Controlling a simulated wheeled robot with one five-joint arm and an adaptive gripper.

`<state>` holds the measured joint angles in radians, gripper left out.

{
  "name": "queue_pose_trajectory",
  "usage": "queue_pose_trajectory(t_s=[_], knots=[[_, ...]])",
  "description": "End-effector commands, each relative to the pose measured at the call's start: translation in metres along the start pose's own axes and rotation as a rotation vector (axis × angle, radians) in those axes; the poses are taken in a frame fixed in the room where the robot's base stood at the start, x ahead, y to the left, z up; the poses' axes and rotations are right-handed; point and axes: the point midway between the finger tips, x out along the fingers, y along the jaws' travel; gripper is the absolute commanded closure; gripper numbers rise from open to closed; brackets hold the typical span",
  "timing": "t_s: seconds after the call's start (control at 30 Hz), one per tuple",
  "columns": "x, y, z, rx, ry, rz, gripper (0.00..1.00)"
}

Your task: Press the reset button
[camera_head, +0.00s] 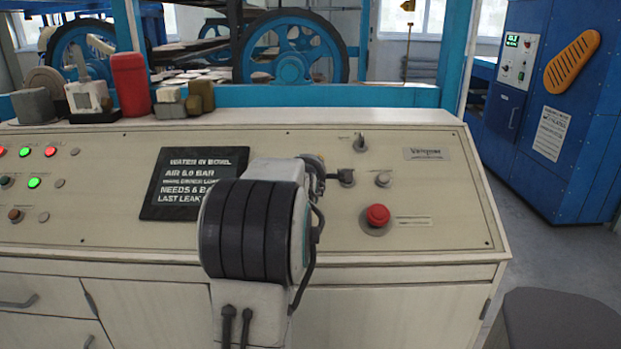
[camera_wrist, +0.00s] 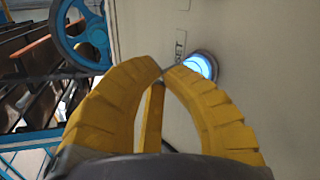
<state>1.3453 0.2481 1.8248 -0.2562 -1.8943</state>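In the wrist view, a round button glowing blue-white (camera_wrist: 201,66) sits in a metal ring on the cream panel, beside a small label. The gripper appears shut with nothing held; contact with the button cannot be told.
The sloped console (camera_head: 340,228) carries a red mushroom button (camera_head: 378,215), a knob switch (camera_head: 360,143), a silver button (camera_head: 383,179) and a black notice (camera_head: 192,183). Red and green lit buttons are at left. A red canister (camera_head: 130,84) stands on the ledge. A grey stool (camera_head: 560,322) is front right.

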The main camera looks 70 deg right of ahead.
Motion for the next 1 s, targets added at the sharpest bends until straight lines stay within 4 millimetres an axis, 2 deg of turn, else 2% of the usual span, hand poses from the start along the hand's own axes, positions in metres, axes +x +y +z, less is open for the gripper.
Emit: queue_pose_trajectory(t_s=[1.0], knots=[[0.006, -0.0055, -0.0026, 0.0, 0.001, 0.0, 1.0]])
